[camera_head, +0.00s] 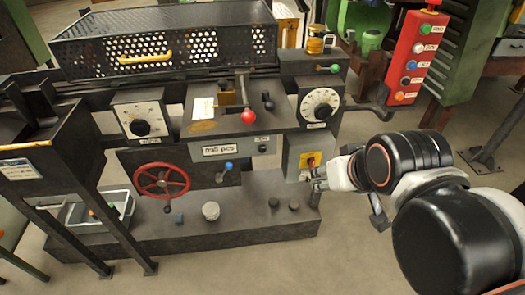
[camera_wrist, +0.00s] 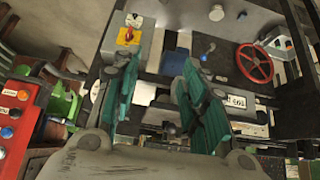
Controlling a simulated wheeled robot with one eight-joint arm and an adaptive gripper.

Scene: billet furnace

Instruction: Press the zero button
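A white counter plate reading "pcs" (camera_head: 219,149) is on the front of the machine, left of my gripper. A small grey round part (camera_head: 262,148) sits just right of that plate; I cannot tell if it is the zero button, as no label is readable. The plate (camera_wrist: 236,97) also shows in the wrist view, partly behind my right finger. My gripper (camera_head: 316,180) is just in front of a grey box with a yellow panel and red switch (camera_head: 310,161). In the wrist view its teal fingers (camera_wrist: 160,64) stand apart with nothing between them.
Two white dials (camera_head: 319,105) (camera_head: 140,120) flank a red-knobbed lever (camera_head: 247,116). A red handwheel (camera_head: 161,181) is at the lower left. A red button panel (camera_head: 416,57) stands at the upper right. A dark machine base (camera_head: 240,220) runs below; open floor lies before it.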

